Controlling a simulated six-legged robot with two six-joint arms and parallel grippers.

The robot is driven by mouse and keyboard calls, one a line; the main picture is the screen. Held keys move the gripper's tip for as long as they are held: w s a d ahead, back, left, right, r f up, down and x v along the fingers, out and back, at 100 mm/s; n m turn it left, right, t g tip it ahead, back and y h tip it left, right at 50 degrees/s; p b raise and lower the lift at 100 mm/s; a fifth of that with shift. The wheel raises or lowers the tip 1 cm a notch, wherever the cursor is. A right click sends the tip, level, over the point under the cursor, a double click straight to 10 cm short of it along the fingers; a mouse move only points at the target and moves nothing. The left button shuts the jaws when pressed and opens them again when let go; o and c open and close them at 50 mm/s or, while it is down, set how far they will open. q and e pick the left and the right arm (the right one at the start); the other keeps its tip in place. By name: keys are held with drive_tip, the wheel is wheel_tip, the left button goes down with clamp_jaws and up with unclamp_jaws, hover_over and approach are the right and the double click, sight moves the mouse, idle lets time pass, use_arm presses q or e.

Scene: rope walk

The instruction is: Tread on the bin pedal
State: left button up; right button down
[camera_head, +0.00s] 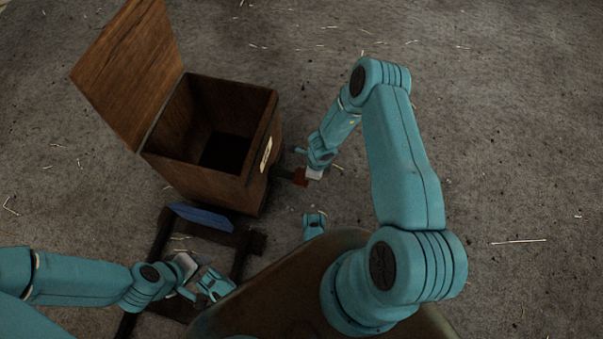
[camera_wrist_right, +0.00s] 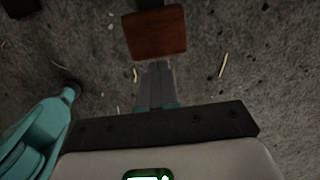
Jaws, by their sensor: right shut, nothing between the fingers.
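The wooden bin (camera_head: 208,140) stands left of centre in the head view, its lid (camera_head: 130,72) swung open to the left and its inside dark. Its red-brown pedal (camera_head: 300,177) sticks out low on the right side, and it also shows at the top of the right wrist view (camera_wrist_right: 155,33). My right gripper (camera_head: 314,174) is shut and empty, at the pedal's outer end; in the wrist view its fingertips (camera_wrist_right: 157,66) lie just short of the pedal's edge. I cannot tell whether they touch. My left gripper (camera_head: 190,276) is low left, its fingers unclear.
A dark wooden frame (camera_head: 158,237) lies close in front of the bin, with a blue panel (camera_head: 203,217) on it. My left gripper is over or beside this frame. The grey floor (camera_head: 520,130) on the right is clear except for scattered straw.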

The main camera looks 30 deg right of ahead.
drive_tip(key=r+p, duration=0.1)
drive_tip(key=r, duration=0.1)
drive_tip(key=r+p, duration=0.2)
drive_tip(key=shift+s+d+r, duration=0.15)
drive_tip(key=shift+s+r, duration=0.05)
drive_tip(key=shift+r, duration=0.2)
idle(1.0)
